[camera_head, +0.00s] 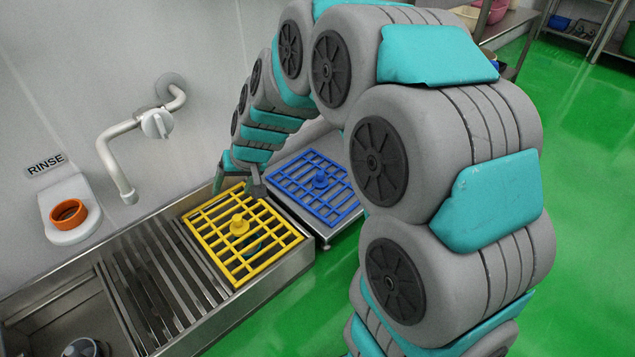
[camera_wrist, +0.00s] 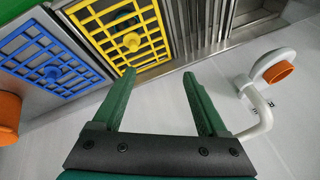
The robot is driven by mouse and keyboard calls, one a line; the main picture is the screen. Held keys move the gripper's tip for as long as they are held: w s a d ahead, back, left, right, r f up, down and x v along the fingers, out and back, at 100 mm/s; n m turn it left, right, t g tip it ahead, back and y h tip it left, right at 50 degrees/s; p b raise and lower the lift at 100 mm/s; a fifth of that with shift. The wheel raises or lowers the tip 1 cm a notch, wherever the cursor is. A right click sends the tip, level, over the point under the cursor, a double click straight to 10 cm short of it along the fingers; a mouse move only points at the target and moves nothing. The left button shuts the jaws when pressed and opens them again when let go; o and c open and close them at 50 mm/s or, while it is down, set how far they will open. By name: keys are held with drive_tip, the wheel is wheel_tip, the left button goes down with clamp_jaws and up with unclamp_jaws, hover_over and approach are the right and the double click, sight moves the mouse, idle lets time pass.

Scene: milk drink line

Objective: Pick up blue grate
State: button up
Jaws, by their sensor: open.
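The blue grate (camera_head: 307,187) lies flat on a metal stand to the right of the sink counter, with a round blue knob at its middle. It also shows at the upper left of the wrist view (camera_wrist: 42,62). My gripper (camera_head: 238,184) is near the wall side of the grates, close to where the yellow and blue grates meet; my arm hides part of this area. In the wrist view my gripper (camera_wrist: 157,85) has two green fingers spread wide with nothing between them. The fingertips point toward the counter edge below the yellow grate.
A yellow grate (camera_head: 203,215) with a knob lies on the metal counter left of the blue grate. A slatted drain (camera_head: 160,283) and a basin are further left. A bent tap (camera_head: 118,168) and an orange ring (camera_head: 68,213) on a white holder are at the wall.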

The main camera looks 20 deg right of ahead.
sight(318, 177)
drive_tip(key=w+d+f+m+t+h+b, duration=0.1)
drive_tip(key=w+d+f+m+t, duration=0.15)
drive_tip(key=w+f, duration=0.4)
drive_tip(key=w+d+f+m+t+h, duration=0.1)
drive_tip(key=w+d+f, duration=0.25)
drive_tip(key=w, duration=0.55)
drive_tip(key=w+d+f+m+t+h+b, duration=0.1)
drive_tip(key=w+d+f+h, duration=0.1)
drive_tip(key=w+f, duration=0.45)
drive_tip(key=w+d+f+m+h, duration=0.1)
drive_tip(key=d+f+h, duration=0.2)
drive_tip(key=d+f, duration=0.2)
drive_tip(key=w+d+f+m+h+b, duration=0.1)
drive_tip(key=d+f+m+h, duration=0.1)
drive_tip(key=d+f, duration=0.3)
drive_tip(key=w+d+f+m+h+b, duration=0.1)
drive_tip(key=d+f+h, duration=0.3)
drive_tip(key=d, duration=0.7)
drive_tip(key=shift+w+f, duration=0.25)
drive_tip(key=shift+f, duration=0.75)
drive_tip(key=shift+x, duration=3.8)
drive_tip(key=shift+s+d+r, duration=0.1)
clamp_jaws()
